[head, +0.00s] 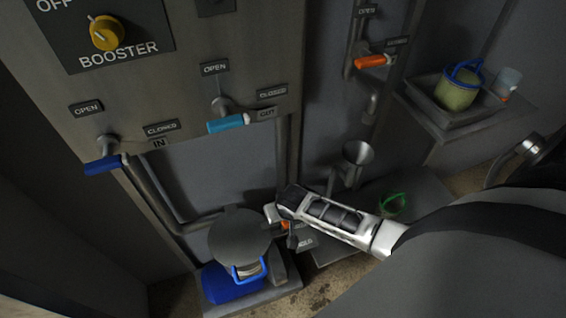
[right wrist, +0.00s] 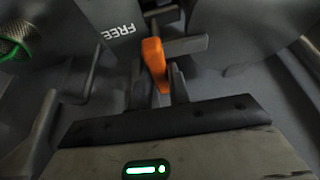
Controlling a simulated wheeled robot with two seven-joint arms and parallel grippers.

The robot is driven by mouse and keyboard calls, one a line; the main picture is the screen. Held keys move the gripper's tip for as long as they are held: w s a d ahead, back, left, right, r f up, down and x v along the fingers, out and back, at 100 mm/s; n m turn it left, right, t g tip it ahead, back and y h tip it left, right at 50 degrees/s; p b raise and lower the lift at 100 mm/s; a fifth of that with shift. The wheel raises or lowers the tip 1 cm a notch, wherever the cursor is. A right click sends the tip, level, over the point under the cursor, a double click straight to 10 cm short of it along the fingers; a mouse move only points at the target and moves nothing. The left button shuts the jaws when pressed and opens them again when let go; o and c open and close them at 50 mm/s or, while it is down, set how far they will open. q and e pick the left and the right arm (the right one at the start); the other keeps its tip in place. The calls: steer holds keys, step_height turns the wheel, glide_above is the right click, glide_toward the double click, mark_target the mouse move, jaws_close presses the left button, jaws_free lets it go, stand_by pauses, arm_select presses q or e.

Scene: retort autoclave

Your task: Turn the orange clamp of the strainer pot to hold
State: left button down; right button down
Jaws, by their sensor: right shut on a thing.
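The strainer pot (head: 238,238) stands low in the head view, with a dark grey round top. The orange clamp (head: 285,226) is at its right side, mostly hidden behind my gripper. A label partly reading HOLD (head: 304,241) shows just right of it. My right gripper (head: 278,213) reaches in from the right and is shut on the clamp. In the right wrist view the orange clamp (right wrist: 153,62) points up the picture, just right of the FREE label (right wrist: 120,28). My left gripper is not in view.
A panel holds the yellow BOOSTER knob (head: 106,33), a blue IN lever (head: 103,165) and a light blue OUT lever (head: 226,123). An orange lever (head: 372,61) and a funnel (head: 357,154) are behind.

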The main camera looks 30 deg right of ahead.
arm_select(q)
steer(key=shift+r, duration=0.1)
arm_select(e)
steer(key=c, duration=1.3)
jaws_free()
steer(key=shift+r, duration=0.4)
arm_select(q)
steer(key=p, duration=0.1)
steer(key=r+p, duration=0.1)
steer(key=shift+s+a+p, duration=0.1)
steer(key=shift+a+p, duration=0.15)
steer(key=shift+p, duration=0.05)
arm_select(e)
steer(key=v, duration=1.5)
steer(key=shift+s+a, duration=0.1)
steer(key=shift+s, duration=0.1)
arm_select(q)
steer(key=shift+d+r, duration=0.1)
